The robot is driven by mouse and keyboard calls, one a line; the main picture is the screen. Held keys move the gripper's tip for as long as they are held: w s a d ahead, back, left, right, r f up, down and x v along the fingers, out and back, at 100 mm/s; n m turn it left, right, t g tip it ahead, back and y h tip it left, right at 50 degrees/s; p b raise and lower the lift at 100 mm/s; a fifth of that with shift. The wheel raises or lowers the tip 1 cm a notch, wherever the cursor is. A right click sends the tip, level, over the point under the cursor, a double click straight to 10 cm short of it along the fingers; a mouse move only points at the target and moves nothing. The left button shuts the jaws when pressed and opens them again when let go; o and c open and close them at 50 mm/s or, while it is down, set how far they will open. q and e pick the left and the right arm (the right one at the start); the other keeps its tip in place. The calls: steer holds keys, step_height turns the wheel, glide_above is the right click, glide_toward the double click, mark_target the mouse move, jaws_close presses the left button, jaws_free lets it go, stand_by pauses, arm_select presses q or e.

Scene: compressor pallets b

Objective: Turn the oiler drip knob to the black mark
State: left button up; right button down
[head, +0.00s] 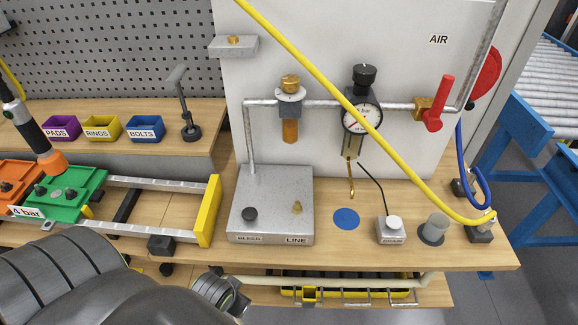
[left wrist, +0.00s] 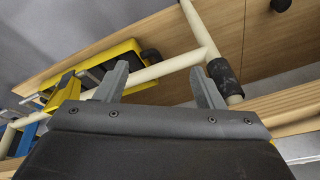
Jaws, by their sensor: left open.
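The oiler hangs on the pipe in front of the white panel in the head view. Its brass drip knob (head: 290,84) sits on top of a pale ring (head: 290,96), with an amber bowl (head: 290,130) below. The black mark is too small to make out. My left arm comes in at the lower left of the head view, low in front of the bench and well below and apart from the knob. In the left wrist view my left gripper (left wrist: 160,85) is open, its two fingers wide apart with nothing held between them. My right gripper is not in view.
Right of the oiler are a gauge (head: 361,118), a red valve lever (head: 440,104) and a yellow hose (head: 315,60) crossing the panel. A grey block (head: 271,205) stands below the oiler. A cream rail (left wrist: 150,75) runs close by the gripper's fingers.

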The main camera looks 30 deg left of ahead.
arm_select(q)
steer(key=w+r+t+p, duration=0.2)
steer(key=w+r, duration=0.2)
steer(key=r, duration=0.9)
steer(key=n+t+y+p, duration=0.2)
steer(key=n+t+y, duration=0.25)
steer(key=t, duration=0.65)
glide_toward(289, 90)
steer(key=shift+m, duration=0.45)
steer(key=p+x, duration=0.5)
steer(key=x, duration=0.5)
steer(key=shift+w+a+r, duration=0.15)
steer(key=shift+w+a, duration=0.05)
steer(key=shift+w, duration=0.05)
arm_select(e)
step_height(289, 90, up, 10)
arm_select(q)
steer(key=shift+c, duration=0.2)
steer(key=c, duration=0.9)
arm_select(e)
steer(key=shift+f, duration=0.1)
